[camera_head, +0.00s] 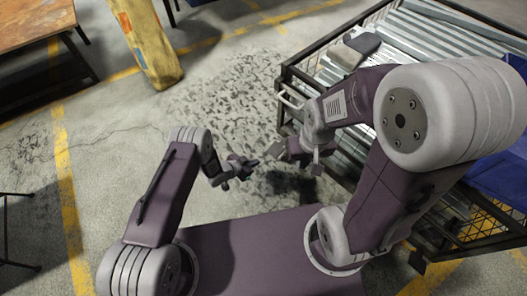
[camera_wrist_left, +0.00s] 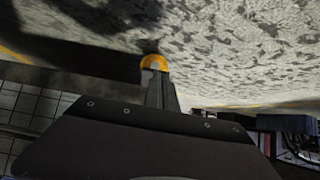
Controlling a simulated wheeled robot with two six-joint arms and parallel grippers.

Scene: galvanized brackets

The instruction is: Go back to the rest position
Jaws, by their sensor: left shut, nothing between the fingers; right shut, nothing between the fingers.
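My left gripper (camera_head: 250,164) is shut and empty. It hangs over the bare concrete floor in front of my base, left of my right gripper. In the left wrist view its fingers (camera_wrist_left: 157,70) are together, with an orange tip and floor beyond. My right gripper (camera_head: 288,154) is shut and empty, beside the near left edge of a dark metal rack. The two grippers are close together but apart. Both arms are bent forward over my base.
The dark-framed rack (camera_head: 318,47) at the right carries long galvanized brackets (camera_head: 415,40) and a grey block (camera_head: 357,48). A blue bin (camera_head: 502,176) stands at its right. A worn yellow column (camera_head: 146,42) and a wooden table (camera_head: 30,24) are at the upper left. Floor between is clear.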

